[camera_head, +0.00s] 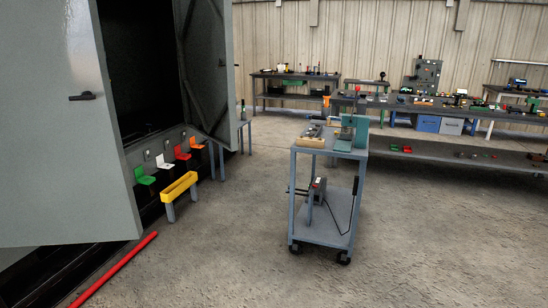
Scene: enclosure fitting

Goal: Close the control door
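A large grey cabinet stands at the left with its dark inside showing. Its near door (62,130) is grey, swung open toward me, and carries a black handle (82,96). A second door (207,62) at the far side of the opening also stands open, with its ribbed inner face showing. I cannot tell which of the two is the control door. Neither of my grippers shows in the head view.
Small green, white, red and orange parts sit along the cabinet's lower edge behind a yellow trough (180,186). A red bar (116,269) lies on the floor. A wheeled cart (325,205) stands mid-floor. Workbenches (440,107) line the back.

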